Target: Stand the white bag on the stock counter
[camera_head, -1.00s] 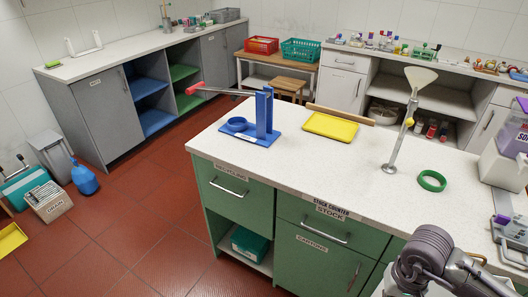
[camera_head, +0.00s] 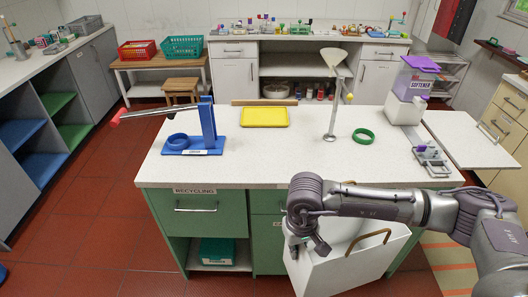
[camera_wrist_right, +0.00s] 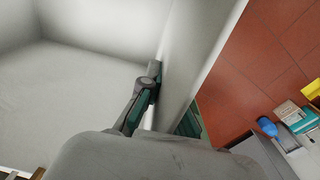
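The white bag (camera_head: 350,272) is an open-topped white carrier with brown handles, in front of the stock counter (camera_head: 275,165), its rim below the counter top. It is upright or slightly tilted; its lower part is cut off by the frame. My right gripper (camera_head: 306,248) is shut on the bag's left wall near the rim. In the right wrist view the gripper's finger (camera_wrist_right: 142,104) lies against the wall, with the bag's pale inside (camera_wrist_right: 75,90) filling the left. My left gripper is not in view.
On the counter stand a blue stand (camera_head: 208,128), a yellow tray (camera_head: 263,117), a funnel stand (camera_head: 332,110), a green ring (camera_head: 363,136), a softener dispenser (camera_head: 410,90) and a metal clamp device (camera_head: 432,160). The counter's front middle is clear.

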